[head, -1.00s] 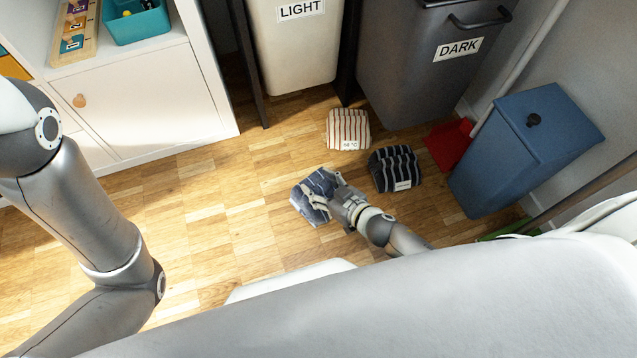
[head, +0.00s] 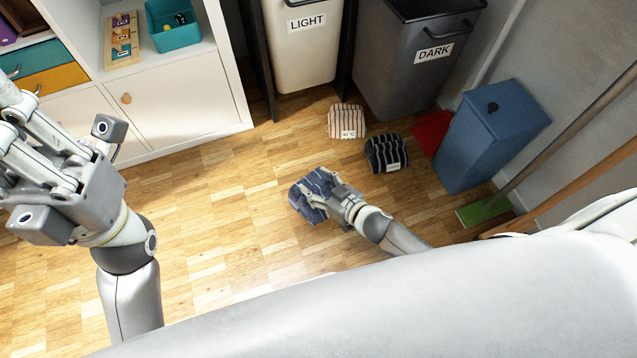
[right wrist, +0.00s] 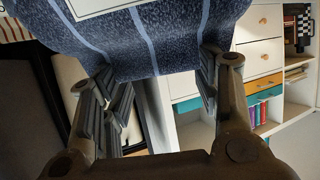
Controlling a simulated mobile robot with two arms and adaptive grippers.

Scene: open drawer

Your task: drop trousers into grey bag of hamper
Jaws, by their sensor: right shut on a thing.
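The garment in my right gripper (head: 332,197) is a folded blue bundle (head: 308,196) with pale stripes; I take it for the trousers. In the right wrist view the two fingers are shut on the striped blue cloth (right wrist: 165,38), and a white label shows at its top. The grey bag (head: 400,75) of the hamper, marked DARK, stands at the back, beyond the gripper and to its right. Its top opening is partly in view. My left gripper (head: 28,150) is at the left edge, far from the garment; its fingertips are partly cut off.
A white bag (head: 300,55) marked LIGHT stands left of the grey one. A red-striped bundle (head: 346,118) and a dark striped bundle (head: 380,155) lie before them. A blue bin (head: 490,135), red dustpan (head: 432,132) and green broom (head: 483,210) are right. A white cabinet (head: 180,112) is left.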

